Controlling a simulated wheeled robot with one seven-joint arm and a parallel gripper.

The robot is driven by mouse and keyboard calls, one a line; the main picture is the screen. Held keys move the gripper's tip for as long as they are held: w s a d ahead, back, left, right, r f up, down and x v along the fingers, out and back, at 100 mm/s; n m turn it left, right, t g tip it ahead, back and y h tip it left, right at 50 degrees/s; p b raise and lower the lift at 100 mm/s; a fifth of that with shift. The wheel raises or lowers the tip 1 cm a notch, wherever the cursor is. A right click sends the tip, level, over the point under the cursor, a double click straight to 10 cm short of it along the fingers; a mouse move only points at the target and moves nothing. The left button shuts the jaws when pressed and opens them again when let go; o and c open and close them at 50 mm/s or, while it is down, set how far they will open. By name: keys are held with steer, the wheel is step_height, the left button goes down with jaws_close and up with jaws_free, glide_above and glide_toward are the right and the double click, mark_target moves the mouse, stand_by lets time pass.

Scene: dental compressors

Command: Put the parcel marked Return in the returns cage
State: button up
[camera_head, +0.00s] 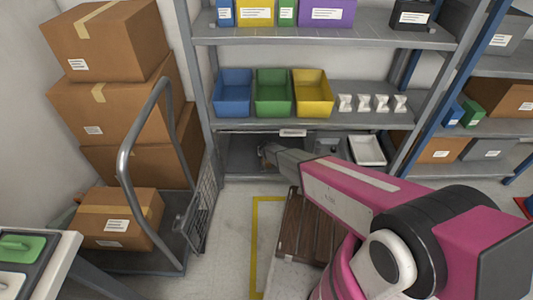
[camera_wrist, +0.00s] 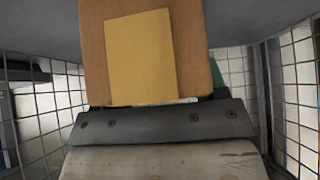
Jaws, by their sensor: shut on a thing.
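My gripper (camera_wrist: 155,122) is shut on a brown parcel (camera_wrist: 196,60) with a plain yellow patch on its face. No writing is readable on it. In the head view my gripper (camera_head: 274,152) reaches into a dark low bay (camera_head: 243,152) under the shelf, below a small white label; the parcel is mostly hidden there. I cannot tell whether the parcel touches the bay floor. The mesh seems to be the returns cage.
A trolley (camera_head: 125,160) with several cardboard boxes (camera_head: 110,110) stands at left, beside a wire panel (camera_head: 205,210). Blue, green and yellow bins (camera_head: 272,95) sit on the shelf above. A white tray (camera_head: 368,150) lies right of my arm. A brown slatted pallet (camera_head: 300,235) is on the floor.

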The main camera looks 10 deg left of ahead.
steer(key=shift+f, duration=0.15)
steer(key=o, duration=1.2)
steer(key=shift+c, duration=0.2)
steer(key=shift+r, duration=0.2)
steer(key=v, duration=1.2)
